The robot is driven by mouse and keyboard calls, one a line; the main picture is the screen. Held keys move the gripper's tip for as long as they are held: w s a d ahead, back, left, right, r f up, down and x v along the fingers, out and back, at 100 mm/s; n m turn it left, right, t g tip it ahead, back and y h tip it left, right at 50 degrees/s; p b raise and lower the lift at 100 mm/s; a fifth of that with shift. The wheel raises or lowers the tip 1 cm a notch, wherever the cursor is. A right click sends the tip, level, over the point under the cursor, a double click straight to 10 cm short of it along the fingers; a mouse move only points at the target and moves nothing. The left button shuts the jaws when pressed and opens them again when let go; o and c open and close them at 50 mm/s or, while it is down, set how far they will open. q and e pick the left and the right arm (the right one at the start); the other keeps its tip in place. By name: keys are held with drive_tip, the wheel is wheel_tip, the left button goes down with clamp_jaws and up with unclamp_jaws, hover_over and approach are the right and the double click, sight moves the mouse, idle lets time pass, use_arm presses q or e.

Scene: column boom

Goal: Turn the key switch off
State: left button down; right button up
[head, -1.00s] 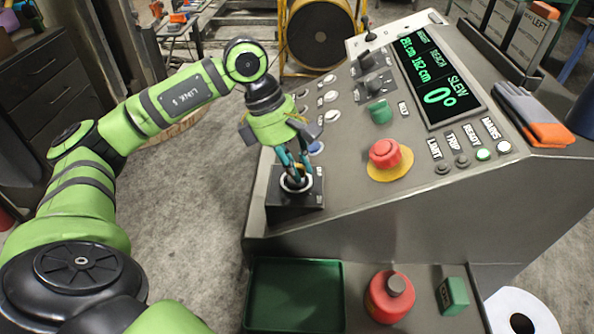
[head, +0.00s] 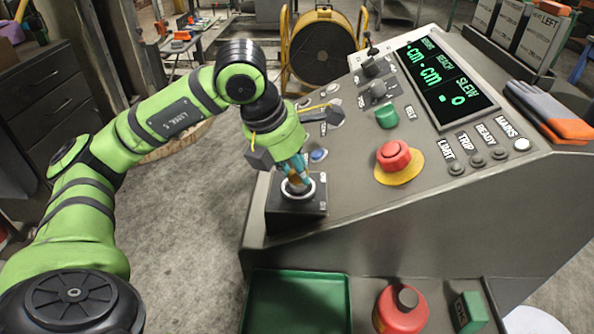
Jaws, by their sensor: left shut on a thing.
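The key switch (head: 298,191) is a round metal ring on a black plate at the panel's lower left corner. My left gripper (head: 297,178) is over it from above, its fingers shut on the key (head: 296,187), which is mostly hidden between them. The display (head: 440,82) shows dashes in place of numbers. The READY lamp (head: 477,160) is dark and the MAINS lamp (head: 522,145) is pale and lit. My right gripper does not show.
A red emergency button (head: 393,155) on a yellow base and a green knob (head: 386,115) are to the right of my gripper. Orange and grey gloves (head: 548,112) lie at the panel's right. A green tray (head: 297,302) is below the panel.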

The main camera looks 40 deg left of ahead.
use_arm(q)
drive_tip(key=shift+n+y, duration=0.3)
drive_tip(key=shift+n, duration=0.6)
drive_tip(key=c, duration=1.1)
unclamp_jaws()
drive_tip(key=shift+r, duration=0.1)
drive_tip(key=d+v, duration=0.1)
drive_tip(key=v, duration=1.1)
drive_tip(key=shift+s+a, duration=0.15)
drive_tip(key=shift+a, duration=0.2)
